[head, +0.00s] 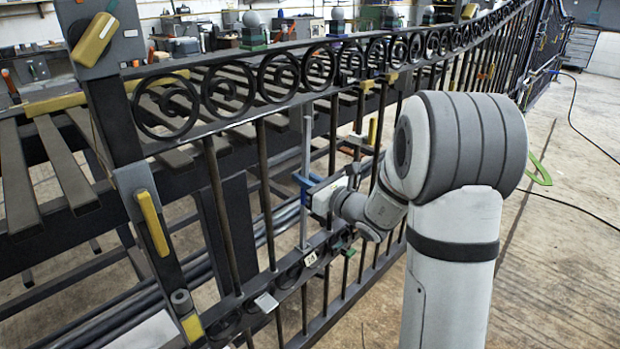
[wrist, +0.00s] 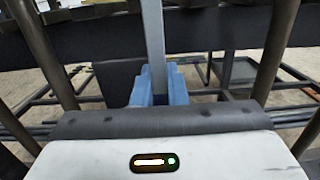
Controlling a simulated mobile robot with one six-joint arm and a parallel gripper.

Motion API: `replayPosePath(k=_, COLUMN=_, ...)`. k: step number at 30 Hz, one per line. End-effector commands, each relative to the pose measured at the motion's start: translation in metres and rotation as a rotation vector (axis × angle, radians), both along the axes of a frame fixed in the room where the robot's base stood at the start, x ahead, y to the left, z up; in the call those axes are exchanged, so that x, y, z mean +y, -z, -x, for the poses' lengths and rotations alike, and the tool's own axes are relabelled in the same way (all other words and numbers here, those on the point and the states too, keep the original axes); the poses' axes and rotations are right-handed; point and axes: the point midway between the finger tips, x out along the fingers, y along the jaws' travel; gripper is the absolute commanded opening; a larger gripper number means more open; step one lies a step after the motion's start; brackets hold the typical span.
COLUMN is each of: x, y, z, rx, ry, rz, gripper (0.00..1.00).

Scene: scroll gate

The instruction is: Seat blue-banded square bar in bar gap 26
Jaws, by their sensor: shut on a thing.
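The square bar (head: 306,145) is plain light grey where it shows and stands nearly upright in a gap of the black scroll gate. My gripper (head: 305,187), with blue fingers, is shut on its middle. The wrist view shows the bar (wrist: 153,35) rising between the blue fingers (wrist: 158,88). The bar's top is near the gate's upper rail and its lower end near the lower rail (head: 290,268); I cannot tell whether either end is seated. No blue band can be made out apart from the fingers. A small white number tag (head: 310,259) sits on the lower rail below the bar; its digits are hard to read.
Dark round bars (head: 265,195) of the gate stand on both sides of the held bar. Yellow clamps (head: 153,222) hold the gate's left end. A slatted black bench (head: 60,165) is behind. A cable (head: 575,205) lies on the open floor at right.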

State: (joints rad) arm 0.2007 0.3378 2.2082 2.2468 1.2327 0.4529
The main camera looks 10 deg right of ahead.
Motion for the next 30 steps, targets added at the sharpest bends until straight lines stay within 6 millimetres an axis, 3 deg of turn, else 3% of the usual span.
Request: replayPosePath(k=30, x=0.008, y=0.002, z=-0.011, rx=0.037, ry=0.0, rz=0.023, gripper=0.0)
